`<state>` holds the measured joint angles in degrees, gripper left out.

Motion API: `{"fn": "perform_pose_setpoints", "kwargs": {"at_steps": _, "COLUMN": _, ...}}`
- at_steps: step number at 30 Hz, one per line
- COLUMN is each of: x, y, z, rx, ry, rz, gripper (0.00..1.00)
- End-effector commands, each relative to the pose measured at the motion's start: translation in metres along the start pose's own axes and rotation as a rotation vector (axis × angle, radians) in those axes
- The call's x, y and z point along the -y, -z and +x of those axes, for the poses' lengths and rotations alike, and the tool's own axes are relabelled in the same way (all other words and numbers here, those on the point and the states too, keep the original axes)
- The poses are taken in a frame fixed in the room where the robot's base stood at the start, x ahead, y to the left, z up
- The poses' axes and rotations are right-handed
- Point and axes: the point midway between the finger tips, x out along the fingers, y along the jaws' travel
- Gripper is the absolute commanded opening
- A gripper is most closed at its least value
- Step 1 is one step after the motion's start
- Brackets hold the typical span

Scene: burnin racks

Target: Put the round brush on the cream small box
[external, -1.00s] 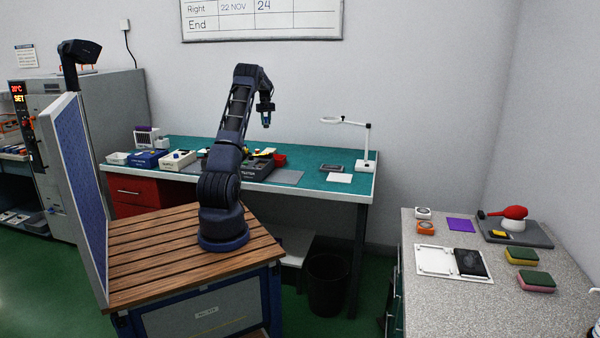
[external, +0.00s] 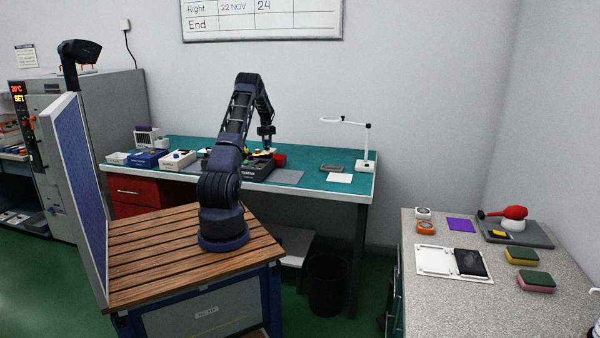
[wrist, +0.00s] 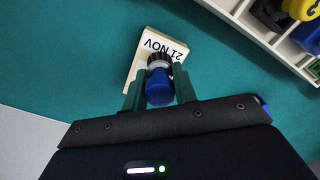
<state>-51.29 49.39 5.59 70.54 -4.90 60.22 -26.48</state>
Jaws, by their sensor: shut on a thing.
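My gripper (wrist: 159,82) is shut on the round brush (wrist: 159,90), which shows a blue round handle and a dark and pale ring at its far end. The cream small box (wrist: 138,58), with a "21 NOV" label on top, lies on the green bench mat. In the wrist view the brush overlaps the near part of the box; I cannot tell whether it touches it. In the external view my gripper (external: 267,139) is low over the green-topped bench, and the brush and box are too small to make out.
A white compartment tray (wrist: 262,38) with black, yellow and blue parts lies at the upper right of the wrist view. A grey mat (wrist: 30,145) is at its lower left. A red bin (external: 280,160) and black tester (external: 257,168) stand near my gripper on the bench.

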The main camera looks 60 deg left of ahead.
Motion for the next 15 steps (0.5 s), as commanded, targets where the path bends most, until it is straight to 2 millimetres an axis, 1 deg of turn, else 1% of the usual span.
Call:
{"fn": "perform_pose_setpoints", "kwargs": {"at_steps": 1, "x": 0.0004, "y": -0.0002, "z": 0.0063, "rx": 0.001, "ry": 0.001, "rz": 0.000, "gripper": 0.05}}
{"fn": "perform_pose_setpoints", "kwargs": {"at_steps": 3, "x": 0.0002, "y": 0.0000, "z": 0.0109, "rx": 0.000, "ry": 0.000, "rz": 0.000, "gripper": 0.05}}
{"fn": "perform_pose_setpoints", "kwargs": {"at_steps": 14, "x": 0.0000, "y": -0.0002, "z": 0.0140, "rx": 0.000, "ry": 0.000, "rz": 0.000, "gripper": 0.05}}
{"fn": "perform_pose_setpoints", "kwargs": {"at_steps": 15, "x": 0.0000, "y": -0.0002, "z": 0.0142, "rx": 0.000, "ry": 0.000, "rz": 0.000, "gripper": 0.32}}
